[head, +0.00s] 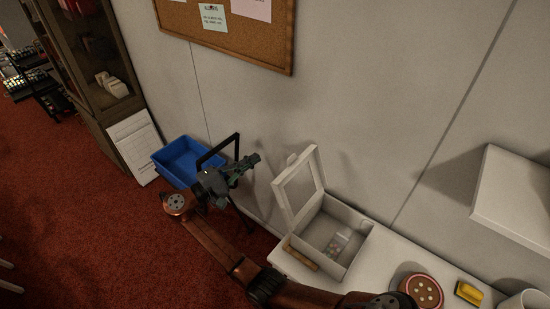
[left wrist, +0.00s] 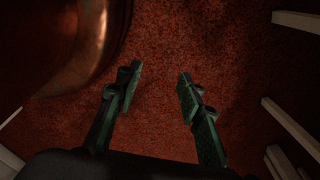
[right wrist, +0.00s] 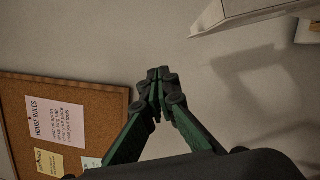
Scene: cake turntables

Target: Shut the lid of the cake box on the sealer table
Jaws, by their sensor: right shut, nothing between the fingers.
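The white cake box (head: 357,252) stands on the white table (head: 386,268) in the head view. Its windowed lid (head: 281,195) stands up open at the box's left side, leaning slightly back.
A wooden bar (head: 301,256) lies along the box's front left edge. A round red-brown cake (head: 423,291) and a yellow item (head: 468,293) are right of the box. A wall shelf (head: 515,195) juts out at right. A blue bin (head: 180,163) stands behind my right arm.

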